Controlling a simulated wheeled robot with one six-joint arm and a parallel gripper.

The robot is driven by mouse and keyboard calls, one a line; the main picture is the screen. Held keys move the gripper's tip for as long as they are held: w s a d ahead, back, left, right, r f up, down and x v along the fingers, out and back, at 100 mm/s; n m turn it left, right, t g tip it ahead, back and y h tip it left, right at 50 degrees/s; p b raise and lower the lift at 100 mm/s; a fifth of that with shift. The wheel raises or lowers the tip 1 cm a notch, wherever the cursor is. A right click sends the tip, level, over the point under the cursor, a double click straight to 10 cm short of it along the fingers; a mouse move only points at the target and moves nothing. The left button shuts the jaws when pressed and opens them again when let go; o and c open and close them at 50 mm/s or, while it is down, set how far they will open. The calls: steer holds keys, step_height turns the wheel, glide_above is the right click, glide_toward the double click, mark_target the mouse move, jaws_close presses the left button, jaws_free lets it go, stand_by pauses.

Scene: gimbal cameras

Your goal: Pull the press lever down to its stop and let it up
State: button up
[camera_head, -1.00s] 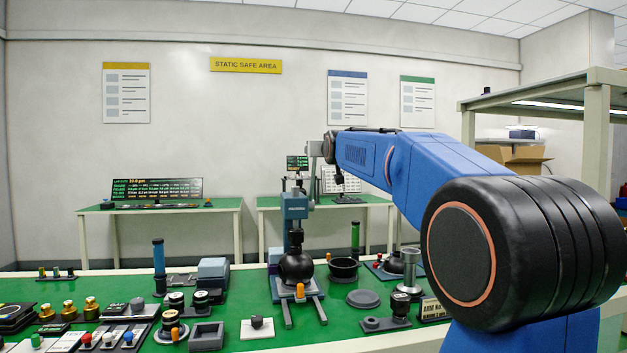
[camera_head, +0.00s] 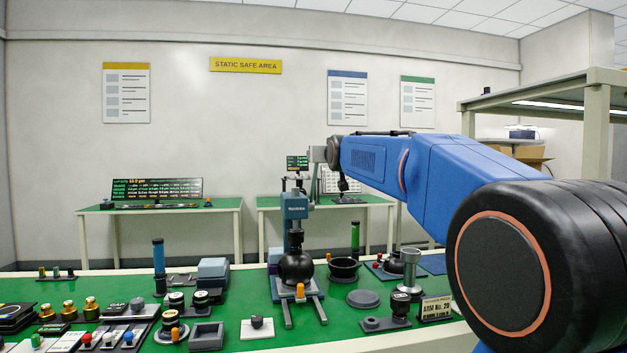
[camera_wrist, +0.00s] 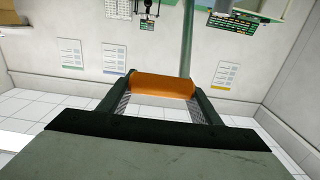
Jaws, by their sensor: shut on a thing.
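The press (camera_head: 294,207) stands on the green bench in the head view, a blue-grey column with a black round part below it. In the wrist view the lever's orange grip (camera_wrist: 163,86) lies crosswise between the fingers of my gripper (camera_wrist: 163,97), which is shut on it. A dark green rod (camera_wrist: 187,40) runs from the grip toward the top of the picture. In the head view my gripper (camera_head: 316,155) is small, beside and above the press head. The lever is hard to make out there.
Several small parts and fixtures crowd the green bench (camera_head: 240,290) around the press. A black bowl (camera_head: 344,268) and a grey disc (camera_head: 363,299) lie to its right. A shelf frame (camera_head: 597,125) stands at the right. The air above the bench's left side is clear.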

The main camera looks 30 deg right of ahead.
steer(key=shift+s+a, duration=0.15)
steer(key=shift+s, duration=0.55)
steer(key=shift+s+a+f, duration=0.3)
steer(key=shift+s+f, duration=0.4)
steer(key=shift+s, duration=0.15)
steer(key=shift+s+f, duration=0.15)
steer(key=shift+s+a+f, duration=0.2)
steer(key=shift+s+f, duration=0.35)
steer(key=shift+f, duration=0.1)
steer(key=shift+s+a+f, duration=0.15)
steer(key=shift+s+f, duration=0.35)
steer(key=shift+f, duration=0.1)
